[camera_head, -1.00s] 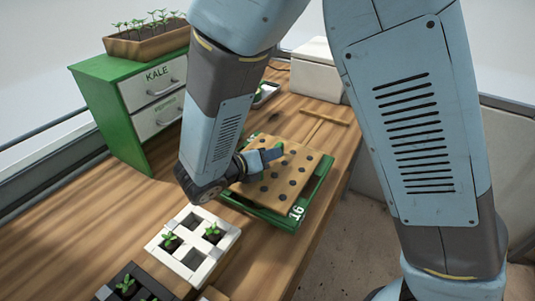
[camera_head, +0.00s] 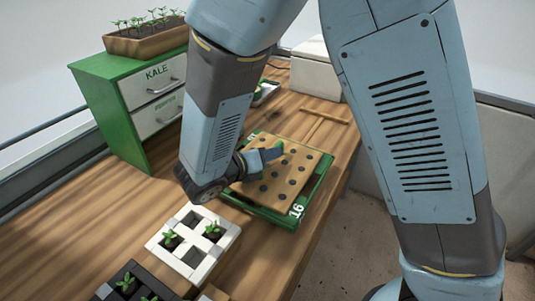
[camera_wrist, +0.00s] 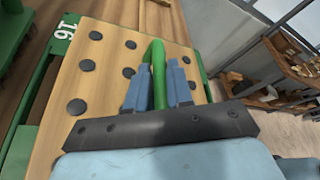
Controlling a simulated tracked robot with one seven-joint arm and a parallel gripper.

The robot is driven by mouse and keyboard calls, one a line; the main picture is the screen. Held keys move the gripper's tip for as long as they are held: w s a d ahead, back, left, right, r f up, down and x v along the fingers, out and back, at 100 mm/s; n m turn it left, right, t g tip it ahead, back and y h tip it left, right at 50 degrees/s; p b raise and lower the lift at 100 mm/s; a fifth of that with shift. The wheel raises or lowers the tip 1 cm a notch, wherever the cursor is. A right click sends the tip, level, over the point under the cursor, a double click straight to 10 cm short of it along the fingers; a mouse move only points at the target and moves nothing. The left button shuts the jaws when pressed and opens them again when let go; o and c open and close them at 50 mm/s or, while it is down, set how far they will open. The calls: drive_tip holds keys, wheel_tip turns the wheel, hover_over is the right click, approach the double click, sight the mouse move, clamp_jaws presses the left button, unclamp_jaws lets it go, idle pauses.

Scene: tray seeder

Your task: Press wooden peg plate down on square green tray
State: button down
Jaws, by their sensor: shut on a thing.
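The wooden peg plate (camera_head: 296,167) is a light board with several dark round spots. It lies over the square green tray (camera_head: 273,218), whose rim shows along the front and right sides with a white 16. Whether the plate touches the tray's contents is hidden. My gripper (camera_head: 276,152) is shut on the plate's green handle, which shows between the blue fingers in the wrist view (camera_wrist: 158,75). The plate (camera_wrist: 90,90) and a strip of the tray with the 16 (camera_wrist: 66,27) also show there.
A white tray with seedlings (camera_head: 190,262) and a dark tray (camera_head: 112,292) stand in front. A green drawer cabinet (camera_head: 105,115) stands at the left. A wooden T-shaped tool (camera_head: 325,115) and a white box (camera_head: 315,78) are behind.

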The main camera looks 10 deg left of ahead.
drive_tip(key=shift+r, duration=0.1)
drive_tip(key=shift+r, duration=4.4)
drive_tip(key=shift+s, duration=0.1)
